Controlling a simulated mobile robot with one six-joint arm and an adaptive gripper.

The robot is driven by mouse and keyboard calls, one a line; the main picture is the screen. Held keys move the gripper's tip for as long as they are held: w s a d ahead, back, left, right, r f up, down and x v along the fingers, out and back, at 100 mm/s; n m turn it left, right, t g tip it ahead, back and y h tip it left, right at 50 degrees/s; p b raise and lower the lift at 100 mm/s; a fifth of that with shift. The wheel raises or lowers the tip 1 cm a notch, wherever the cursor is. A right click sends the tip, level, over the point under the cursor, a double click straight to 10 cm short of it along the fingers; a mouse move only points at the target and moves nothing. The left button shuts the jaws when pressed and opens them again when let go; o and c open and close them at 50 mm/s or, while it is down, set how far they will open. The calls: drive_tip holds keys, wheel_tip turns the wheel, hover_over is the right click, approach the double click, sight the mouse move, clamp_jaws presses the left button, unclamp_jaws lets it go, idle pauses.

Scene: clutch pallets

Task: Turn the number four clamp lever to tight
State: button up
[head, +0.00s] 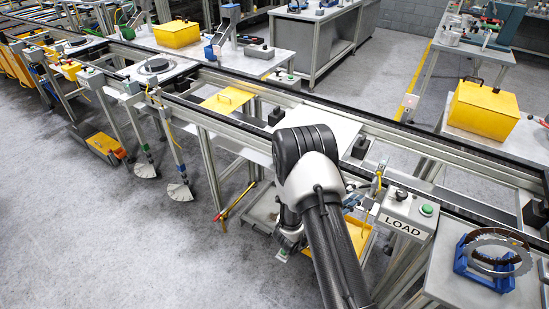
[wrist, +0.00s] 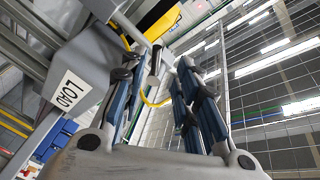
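My gripper (head: 362,197) is low beside the LOAD box, largely hidden behind my arm in the head view. In the wrist view its two blue-and-black fingers (wrist: 158,105) stand apart with a gap between them. A pale rod with a dark end (wrist: 155,62) and a yellow hose show beyond and between the fingers; I see no clear contact. I cannot tell if the rod is the number four clamp lever, and no number is readable. Other hanging posts with white fan-shaped plates (head: 180,192) stand at the left along the line.
The grey LOAD box (head: 405,215), with a black knob and green button, is close to my gripper; it also fills the left of the wrist view (wrist: 78,78). A blue fixture with a metal ring (head: 495,262) sits at the right.

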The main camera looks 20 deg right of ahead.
drive_tip(key=p+v, duration=0.2)
drive_tip(key=v, duration=1)
drive_tip(key=w+a+r+n+t+y, duration=0.3)
drive_tip(key=w+a+r+n+y, duration=0.4)
drive_tip(key=w+a+r+y, duration=0.4)
drive_tip(key=shift+w+r+n+t+y+p, duration=0.3)
drive_tip(key=shift+w+r+y, duration=0.25)
drive_tip(key=shift+r, duration=0.2)
drive_tip(key=shift+a, duration=0.1)
